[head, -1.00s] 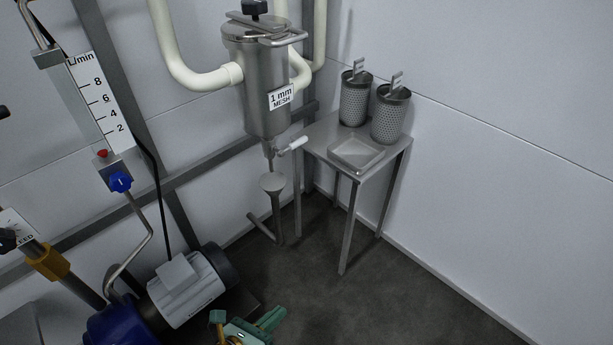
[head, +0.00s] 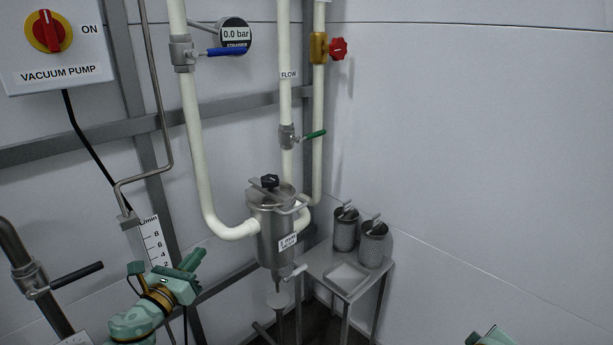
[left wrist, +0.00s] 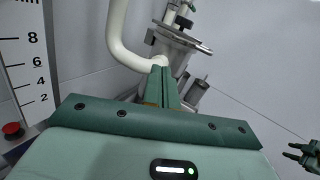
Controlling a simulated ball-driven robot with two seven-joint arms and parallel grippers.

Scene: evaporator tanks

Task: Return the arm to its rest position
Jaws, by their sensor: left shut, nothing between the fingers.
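My left gripper (head: 196,262) is in the lower left of the head view, in front of the wall frame and beside the flow scale (head: 153,240). Its green fingers are together and hold nothing; they also show closed in the left wrist view (left wrist: 164,86). It is left of the steel strainer (head: 272,235) and apart from it in the picture. Part of my right gripper (head: 490,337) shows at the bottom edge of the head view. It also shows at the right edge of the left wrist view (left wrist: 300,153), too small to judge its jaws.
A steel side table (head: 350,290) with a tray and two mesh baskets (head: 373,245) stands in the corner. White pipes (head: 190,130) with valves run up the wall. A lever valve (head: 65,277) is at lower left, near my left arm. Open space lies before the right wall.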

